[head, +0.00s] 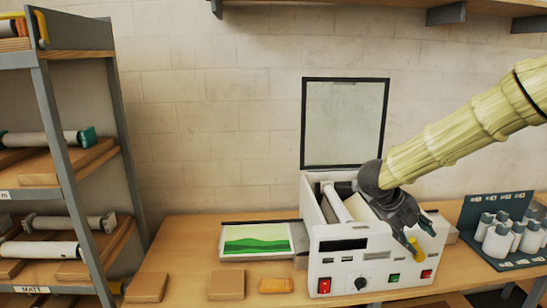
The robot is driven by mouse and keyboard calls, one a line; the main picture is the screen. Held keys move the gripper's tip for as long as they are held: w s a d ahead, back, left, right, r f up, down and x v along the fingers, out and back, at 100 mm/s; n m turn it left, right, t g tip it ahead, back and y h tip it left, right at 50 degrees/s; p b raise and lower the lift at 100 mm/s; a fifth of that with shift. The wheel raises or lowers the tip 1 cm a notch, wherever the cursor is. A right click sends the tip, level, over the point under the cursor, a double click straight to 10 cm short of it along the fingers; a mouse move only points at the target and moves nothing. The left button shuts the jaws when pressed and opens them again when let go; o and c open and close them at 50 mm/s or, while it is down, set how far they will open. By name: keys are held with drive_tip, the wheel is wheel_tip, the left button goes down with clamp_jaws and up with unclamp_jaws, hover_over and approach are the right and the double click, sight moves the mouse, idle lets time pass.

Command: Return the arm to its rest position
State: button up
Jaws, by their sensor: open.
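My arm, in a pale yellow sleeve, comes in from the right in the head view. My dark grey gripper (416,232) is over the front right part of the white roll laminator (333,262). It is open, with its fingers pointing down toward the front panel. A small yellow piece (413,244) shows right at the fingertips; I cannot tell whether they touch it. The laminator's lid (345,122) stands upright and open. A pale roller (337,202) shows inside, and my gripper hides part of the interior.
A tray with a green landscape picture (256,239) lies left of the laminator. Wooden blocks (227,284) and an orange block (276,285) are on the table front. A rack of grey-capped bottles (497,241) stands right. A shelf unit (64,150) with rolls stands left. A wall shelf (400,5) hangs above.

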wheel_tip(320, 180, down, 22)
drive_tip(key=s+n+t+h+b, duration=0.1)
drive_tip(key=n+t+b, duration=0.25)
drive_tip(key=n, duration=0.65)
drive_tip(key=s+a+f+n+y+b, duration=0.15)
drive_tip(key=s+f+n, duration=0.25)
drive_tip(key=f, duration=0.4)
drive_tip(key=s+a+f+n+y+b, duration=0.1)
drive_tip(key=s+a+f+n+b, duration=0.15)
drive_tip(key=f+n, duration=0.4)
drive_tip(key=s+a+f+n+g+y+b, duration=0.1)
drive_tip(key=s+a+f+n+y, duration=0.1)
drive_tip(key=s+f, duration=0.5)
drive_tip(key=s+a+f+n+g+y+b, duration=0.2)
drive_tip(key=s+a+f+n, duration=0.3)
drive_tip(key=s, duration=0.9)
drive_tip(key=s+a+f+n+g+y+b, duration=0.1)
drive_tip(key=s+f+n, duration=0.4)
drive_tip(key=s+f, duration=0.5)
drive_tip(key=shift+s+a+f+y, duration=0.25)
drive_tip(key=shift+s+a+y, duration=0.4)
drive_tip(key=shift+a, duration=0.6)
drive_tip(key=shift+w+g, duration=0.1)
drive_tip(key=shift+g, duration=0.15)
